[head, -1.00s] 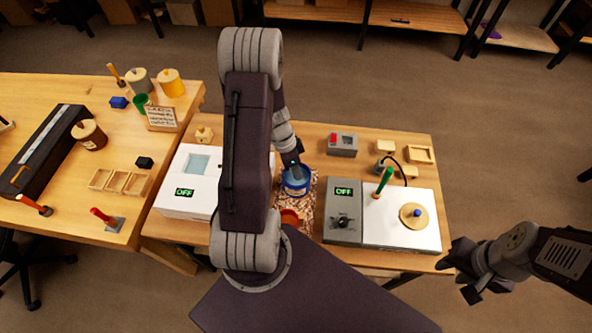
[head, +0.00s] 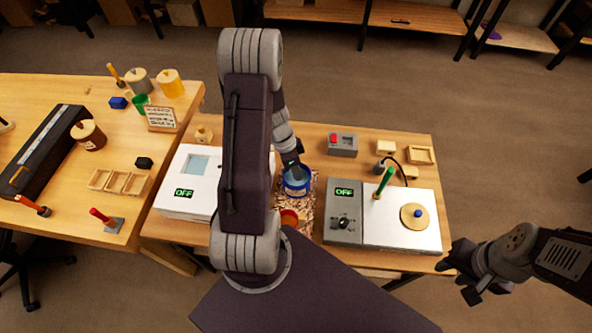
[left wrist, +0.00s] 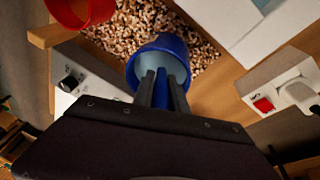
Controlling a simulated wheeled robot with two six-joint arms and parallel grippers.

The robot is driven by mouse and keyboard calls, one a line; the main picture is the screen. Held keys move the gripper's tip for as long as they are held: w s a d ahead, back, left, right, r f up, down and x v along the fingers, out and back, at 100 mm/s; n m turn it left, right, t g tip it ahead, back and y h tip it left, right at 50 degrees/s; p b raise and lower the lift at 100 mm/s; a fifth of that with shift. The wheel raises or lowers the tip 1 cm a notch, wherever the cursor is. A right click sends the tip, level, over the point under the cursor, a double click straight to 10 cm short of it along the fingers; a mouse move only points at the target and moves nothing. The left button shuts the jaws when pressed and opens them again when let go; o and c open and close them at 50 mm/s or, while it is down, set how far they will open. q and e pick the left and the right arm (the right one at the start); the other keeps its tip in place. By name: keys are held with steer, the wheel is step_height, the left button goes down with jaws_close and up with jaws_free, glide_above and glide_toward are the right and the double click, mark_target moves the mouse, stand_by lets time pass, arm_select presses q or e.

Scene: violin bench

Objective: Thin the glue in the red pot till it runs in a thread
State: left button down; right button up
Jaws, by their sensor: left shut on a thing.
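The red pot (head: 289,217) stands on a bed of wood chips, partly hidden behind my left arm. In the left wrist view its red wall (left wrist: 98,10) shows at the top left, cut by the edge, and its contents are not visible. A blue pot (head: 297,188) is just behind it; in the left wrist view the blue pot (left wrist: 143,68) shows a pale inside. My left gripper (head: 293,168) is shut on a blue part at the blue pot's near side; the wrist view shows this strip between the fingers (left wrist: 162,88). My right gripper (head: 458,277) is open and empty, off the bench's right end.
A white box (head: 176,207) reading OFF is left of my arm. A grey control box (head: 342,228) reading OFF and a white plate with a yellow disc (head: 414,216) are at right. A green-handled tool (head: 384,181) stands there. A grey red-switch box (head: 343,145) is behind.

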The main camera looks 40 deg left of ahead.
arm_select(q)
steer(key=d+p+v, duration=0.1)
steer(key=p+v, duration=0.2)
steer(key=v, duration=0.1)
steer(key=d+p+v, duration=0.1)
steer(key=p+v, duration=0.1)
steer(key=v, duration=0.2)
steer(key=w+d+p+v, duration=0.1)
steer(key=p+v, duration=0.2)
steer(key=v, duration=0.1)
steer(key=shift+p+v, duration=0.3)
steer(key=shift+v, duration=0.5)
steer(key=shift+w, duration=0.1)
